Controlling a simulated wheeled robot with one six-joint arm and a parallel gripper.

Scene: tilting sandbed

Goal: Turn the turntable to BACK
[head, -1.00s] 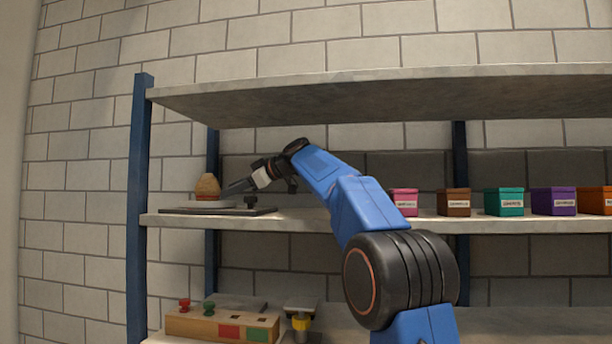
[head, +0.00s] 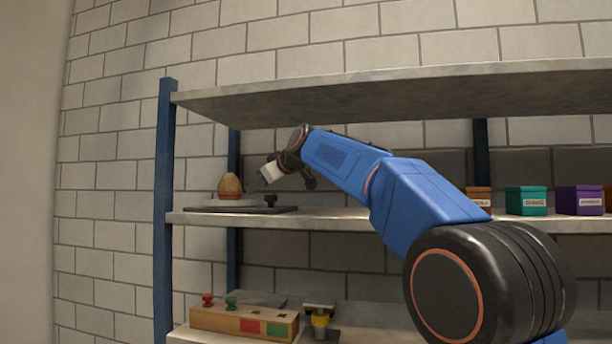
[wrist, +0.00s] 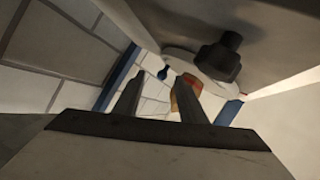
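The turntable (head: 249,203) is a pale disc on a dark flat base (head: 275,209) at the left end of the middle shelf. A brown egg-shaped object (head: 230,185) stands on the disc. A black knob (head: 270,200) stands on the base to the right of the disc. My gripper (head: 259,179) is just right of the egg-shaped object and above the knob, tilted down to the left. In the wrist view my gripper (wrist: 157,95) has its two fingers apart with nothing held. The disc (wrist: 180,56), the knob (wrist: 220,55) and part of an orange-brown object (wrist: 190,82) show beyond. No position marking is legible.
A shelf board (head: 400,88) hangs above my arm. A blue post (head: 163,210) stands left of the turntable. Several lidded boxes, including a teal one (head: 526,201), line the shelf at right. A wooden block with knobs (head: 235,321) sits on the lower shelf.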

